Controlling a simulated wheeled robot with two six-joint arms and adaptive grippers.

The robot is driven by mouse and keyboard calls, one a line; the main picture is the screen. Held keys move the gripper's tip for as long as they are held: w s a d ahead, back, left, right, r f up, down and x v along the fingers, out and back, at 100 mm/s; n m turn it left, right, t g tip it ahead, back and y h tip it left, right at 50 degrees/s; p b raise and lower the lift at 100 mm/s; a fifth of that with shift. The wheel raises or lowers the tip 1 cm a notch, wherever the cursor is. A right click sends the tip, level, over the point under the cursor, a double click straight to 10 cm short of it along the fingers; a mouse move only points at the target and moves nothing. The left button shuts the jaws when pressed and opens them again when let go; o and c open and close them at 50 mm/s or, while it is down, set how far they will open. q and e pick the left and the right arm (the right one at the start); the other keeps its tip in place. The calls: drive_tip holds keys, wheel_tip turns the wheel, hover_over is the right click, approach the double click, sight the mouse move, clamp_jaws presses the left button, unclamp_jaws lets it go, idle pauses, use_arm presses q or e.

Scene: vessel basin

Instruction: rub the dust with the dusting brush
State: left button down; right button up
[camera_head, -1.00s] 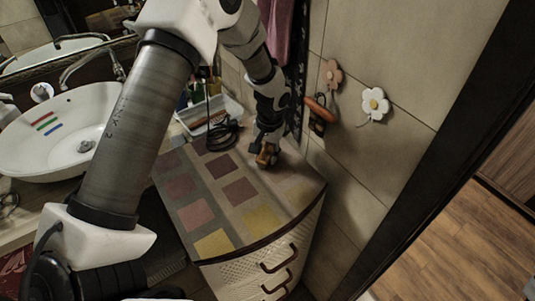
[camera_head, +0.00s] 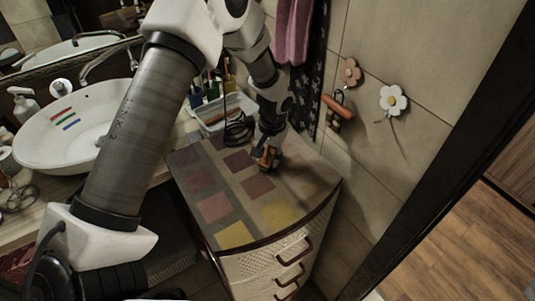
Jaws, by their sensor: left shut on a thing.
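My left gripper (camera_head: 268,150) points down over the top of the small cabinet (camera_head: 240,190), near its back edge by the wall. It is shut on the dusting brush (camera_head: 266,158), of which only a small orange-brown part shows at the fingertips, low at the cabinet top. Whether the bristles touch the surface cannot be told. No dust can be made out on the patchwork-patterned top. My right gripper is not in view.
A white basin (camera_head: 38,138) with coloured stripes stands at the left. A light tray (camera_head: 212,116) and a coiled dark cable (camera_head: 238,130) lie behind the gripper. Flower hooks (camera_head: 393,99) and an orange-handled item (camera_head: 338,108) are on the wall. The cabinet's front area is clear.

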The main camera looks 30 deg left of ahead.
sight(269, 147)
use_arm(q)
drive_tip(key=r, duration=0.1)
drive_tip(key=r+p, duration=0.1)
drive_tip(key=r, duration=0.1)
drive_tip(key=shift+s+a+p, duration=0.25)
drive_tip(key=shift+s+p, duration=0.1)
drive_tip(key=shift+w+d+r+p, duration=0.15)
drive_tip(key=shift+w+r+p, duration=0.05)
drive_tip(key=shift+r+p, duration=0.3)
drive_tip(key=shift+w+d+r+p, duration=0.15)
drive_tip(key=shift+w+r+p, duration=0.05)
drive_tip(key=shift+r+p, duration=0.25)
drive_tip(key=r, duration=0.1)
drive_tip(key=r+p, duration=0.2)
drive_tip(key=shift+s+a, duration=0.2)
drive_tip(key=shift+s, duration=0.05)
drive_tip(key=shift+r, duration=0.15)
drive_tip(key=shift+w+d, duration=0.1)
drive_tip(key=shift+w, duration=0.05)
